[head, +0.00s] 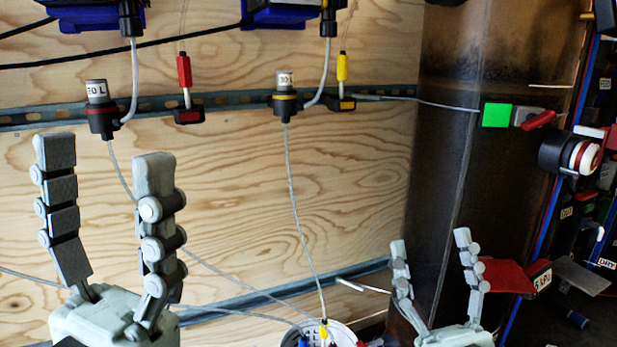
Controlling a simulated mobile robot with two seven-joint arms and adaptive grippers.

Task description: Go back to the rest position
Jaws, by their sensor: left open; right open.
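My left gripper (108,165) is at the lower left in the head view. Its two grey jointed fingers point up and stand apart, with nothing between them. My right gripper (430,240) is at the lower right, smaller in view. Its fingers also point up, spread apart and empty. Neither gripper appears to touch anything. The lower parts of both arms are cut off by the bottom edge of the frame.
Two filter holders, one red-ringed (103,122) and one yellow-ringed (285,106), hang on a metal rail (235,98) against a plywood wall (340,190). Thin tubes run down to a white container (343,333). A dark metal column (445,140) and cluttered rack stand at right.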

